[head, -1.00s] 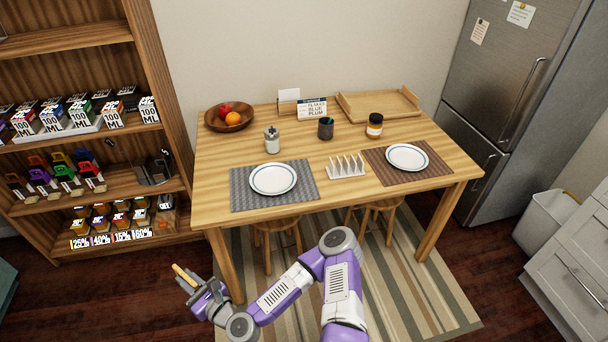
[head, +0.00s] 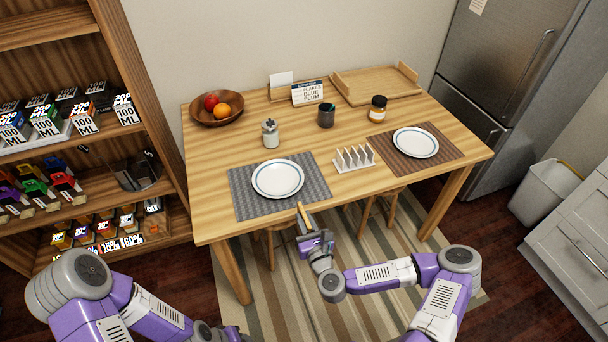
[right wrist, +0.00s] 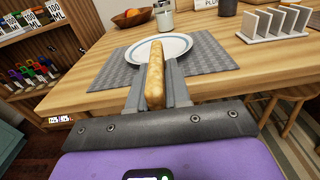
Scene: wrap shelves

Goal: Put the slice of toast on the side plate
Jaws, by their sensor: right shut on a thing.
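The slice of toast (right wrist: 157,75) is held on edge between the fingers of my right gripper (right wrist: 155,88), which is shut on it. In the head view the toast (head: 303,214) and right gripper (head: 308,232) are at the table's front edge, just short of the grey mat. A white plate with a blue ring (head: 278,179) lies on the grey mat beyond the toast; in the right wrist view this plate (right wrist: 180,45) is partly hidden by the toast. A similar plate (head: 415,143) lies on the brown mat. My left gripper is out of view.
A white toast rack (head: 353,158) stands between the grey mat (head: 240,192) and brown mat (head: 452,151). A shaker bottle (head: 270,133), dark cup (head: 326,115) and jar (head: 377,109) stand behind. A fruit bowl (head: 202,118) is at back left. Stools are under the table's front.

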